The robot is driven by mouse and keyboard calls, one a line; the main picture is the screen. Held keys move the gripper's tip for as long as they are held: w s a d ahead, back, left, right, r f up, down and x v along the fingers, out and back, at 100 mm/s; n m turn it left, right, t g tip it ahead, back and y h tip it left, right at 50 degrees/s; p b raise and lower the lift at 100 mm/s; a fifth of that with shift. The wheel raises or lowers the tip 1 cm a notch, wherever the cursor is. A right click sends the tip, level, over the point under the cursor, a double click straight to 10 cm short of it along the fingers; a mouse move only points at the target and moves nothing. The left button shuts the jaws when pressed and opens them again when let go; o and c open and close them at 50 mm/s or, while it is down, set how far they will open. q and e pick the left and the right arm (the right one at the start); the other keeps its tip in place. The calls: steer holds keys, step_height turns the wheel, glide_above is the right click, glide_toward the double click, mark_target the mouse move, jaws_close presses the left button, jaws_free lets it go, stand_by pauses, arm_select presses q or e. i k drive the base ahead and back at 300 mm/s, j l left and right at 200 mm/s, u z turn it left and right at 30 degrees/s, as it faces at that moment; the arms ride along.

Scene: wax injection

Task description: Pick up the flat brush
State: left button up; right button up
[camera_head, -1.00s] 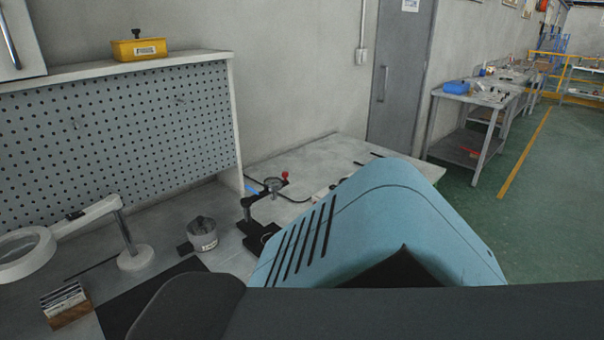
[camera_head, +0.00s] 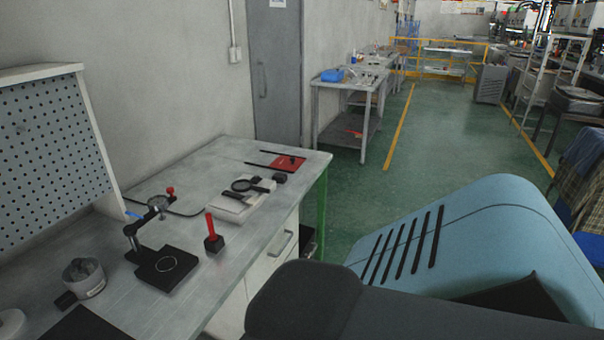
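I cannot make out a flat brush for certain in the head view. Thin dark tools (camera_head: 268,167) lie near the far end of the grey workbench (camera_head: 185,205), too small to identify. A grey cup (camera_head: 87,283) with dark contents stands at the bench's lower left. Neither of my grippers is in view. A large light blue and black part of my own body fills the lower right and hides what is behind it.
On the bench stand a dial gauge stand (camera_head: 165,255), a red-handled tool (camera_head: 213,235), a magnifier on a pale block (camera_head: 240,200) and a red pad (camera_head: 288,163). A perforated panel (camera_head: 45,150) rises at left. Green floor (camera_head: 430,140) is open at right.

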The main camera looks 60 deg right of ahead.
mark_target(249, 199)
steer(key=z, duration=1.55)
steer(key=i+l+u, duration=0.15)
steer(key=u, duration=0.25)
steer(key=i+l+u, duration=0.1)
steer(key=l+u, duration=0.3)
steer(key=i+l+u, duration=0.15)
steer(key=l, duration=0.3)
steer(key=l+u, duration=0.15)
steer(key=l, duration=0.3)
steer(key=i+l, duration=0.15)
steer(key=l, duration=0.55)
steer(key=i+l+u, duration=0.1)
steer(key=l, duration=0.55)
steer(key=i+l, duration=0.1)
steer(key=l, duration=0.6)
steer(key=i+l, duration=0.1)
steer(key=l, duration=0.6)
steer(key=i+u, duration=0.05)
